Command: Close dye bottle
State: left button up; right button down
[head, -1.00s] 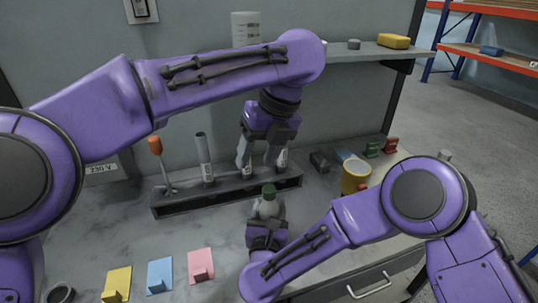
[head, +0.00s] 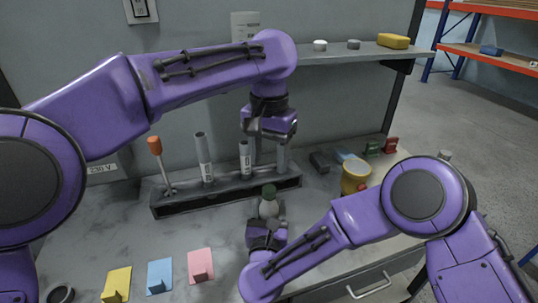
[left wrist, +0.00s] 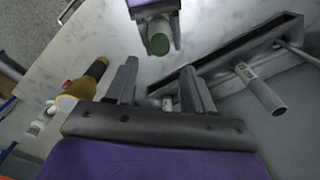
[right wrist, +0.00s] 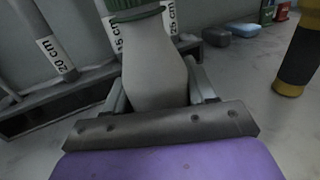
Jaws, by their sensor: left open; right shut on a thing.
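My right gripper (right wrist: 155,95) is shut on the bottle's body, and the cap is partly cut off by the top of the right wrist view. My left gripper (head: 268,143) is open and empty, above and behind the bottle, near the rack's right end. In the left wrist view the cap (left wrist: 159,44) shows beyond the open fingers (left wrist: 160,88).
A dark rack (head: 225,202) behind the bottle holds several labelled tubes and an orange-handled tool (head: 155,146). A shelf (head: 350,53) hangs behind.

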aim_at(269, 188)
pick_arm(q)
jog(key=shift+f, duration=0.1)
notch_tip(269, 188, down, 8)
jog(key=shift+r, duration=0.1)
dwell(0.3)
jog(key=shift+c, duration=0.3)
grip_shut()
jog(key=m, duration=0.8)
jog(key=shift+o, duration=0.7)
grip_release()
